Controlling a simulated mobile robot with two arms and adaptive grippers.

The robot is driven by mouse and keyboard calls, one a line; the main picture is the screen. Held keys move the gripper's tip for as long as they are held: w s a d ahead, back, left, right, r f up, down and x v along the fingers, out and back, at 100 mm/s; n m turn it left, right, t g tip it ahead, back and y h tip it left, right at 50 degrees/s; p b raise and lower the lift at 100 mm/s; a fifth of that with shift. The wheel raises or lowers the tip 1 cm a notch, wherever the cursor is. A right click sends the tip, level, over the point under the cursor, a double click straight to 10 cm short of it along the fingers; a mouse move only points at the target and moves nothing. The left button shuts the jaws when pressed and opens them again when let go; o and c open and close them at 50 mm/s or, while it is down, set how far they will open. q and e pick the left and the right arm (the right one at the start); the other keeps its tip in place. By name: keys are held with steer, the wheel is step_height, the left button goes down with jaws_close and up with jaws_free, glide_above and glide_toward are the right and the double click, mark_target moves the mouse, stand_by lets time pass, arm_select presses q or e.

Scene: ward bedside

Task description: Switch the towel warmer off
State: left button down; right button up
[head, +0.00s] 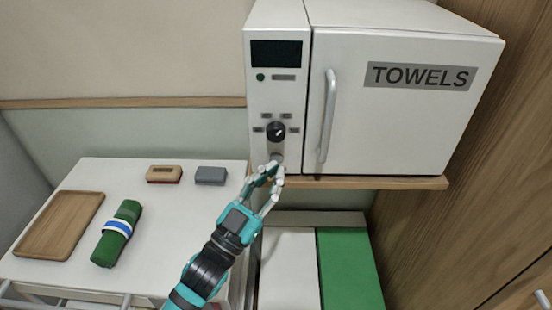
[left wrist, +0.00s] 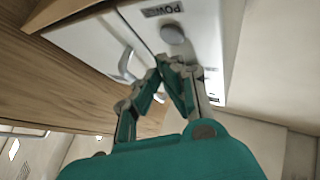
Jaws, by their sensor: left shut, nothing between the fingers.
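The towel warmer (head: 395,115) is a white box with a TOWELS label and a vertical door handle, standing on a wooden shelf. Its left panel has a dark display (head: 276,54), a small green light (head: 260,77) and a black knob (head: 276,131). My right gripper is out of view.
A white table (head: 175,225) at left holds a wooden tray (head: 60,225), a rolled green towel (head: 117,234), a tan block (head: 164,174) and a grey block (head: 210,175). The wooden shelf edge (head: 400,183) juts out under the warmer. A wood-panelled surface (head: 480,190) closes the right side.

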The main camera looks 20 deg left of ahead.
arm_select(q)
steer(key=shift+s+d+r, duration=0.1)
steer(key=shift+s+d, duration=0.15)
steer(key=shift+s, duration=0.55)
steer(key=shift+s+d+f, duration=0.1)
steer(key=shift+s+d, duration=0.1)
steer(key=shift+s, duration=0.65)
steer(key=shift+s+d+r, duration=0.1)
steer(key=shift+s+d, duration=0.15)
steer(key=shift+s, duration=0.55)
steer(key=c, duration=2)
jaws_free()
